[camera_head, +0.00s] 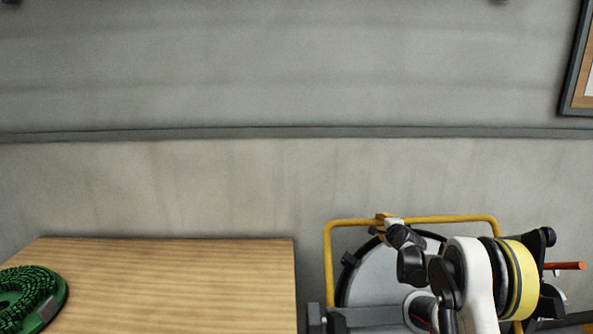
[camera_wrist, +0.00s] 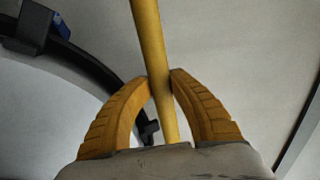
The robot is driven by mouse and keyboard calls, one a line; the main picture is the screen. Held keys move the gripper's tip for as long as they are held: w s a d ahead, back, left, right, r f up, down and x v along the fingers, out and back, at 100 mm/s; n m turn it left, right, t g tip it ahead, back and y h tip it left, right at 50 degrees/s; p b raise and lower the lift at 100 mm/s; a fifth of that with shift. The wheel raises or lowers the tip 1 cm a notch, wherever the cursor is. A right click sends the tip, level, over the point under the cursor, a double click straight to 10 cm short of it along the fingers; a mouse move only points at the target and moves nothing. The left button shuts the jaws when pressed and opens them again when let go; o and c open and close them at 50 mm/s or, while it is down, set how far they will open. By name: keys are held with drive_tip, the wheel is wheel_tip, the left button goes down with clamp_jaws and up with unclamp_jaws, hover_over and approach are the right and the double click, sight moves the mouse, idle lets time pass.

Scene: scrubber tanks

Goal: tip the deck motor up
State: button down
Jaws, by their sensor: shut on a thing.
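The deck motor's grey round deck (camera_head: 378,275) stands tilted up against the wall side in the head view, its lower part cut off by the frame. A yellow tubular bar (camera_head: 345,222) arches over it. In the wrist view, my gripper (camera_wrist: 160,78) has its two orange fingers closed around the yellow bar (camera_wrist: 147,30), one on each side. In the head view my gripper (camera_head: 384,219) is at the top of the bar. My arm hides much of the deck's right side. I cannot see the motor itself clearly.
A wooden table (camera_head: 190,275) stands to the left, with a green bristled brush disc (camera_head: 28,298) at its left end. An orange rod (camera_head: 565,265) sticks out at the right. The grey wall (camera_head: 200,185) behind carries a framed board (camera_head: 582,75). The table's middle is clear.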

drive_tip(key=w+f, duration=0.1)
drive_tip(key=f, duration=0.1)
drive_tip(key=w+f+b, duration=0.1)
drive_tip(key=w+f, duration=0.1)
drive_tip(key=shift+a, duration=0.1)
drive_tip(key=c, duration=1)
unclamp_jaws()
drive_tip(key=shift+p+v, duration=0.4)
drive_tip(key=shift+v, duration=4.15)
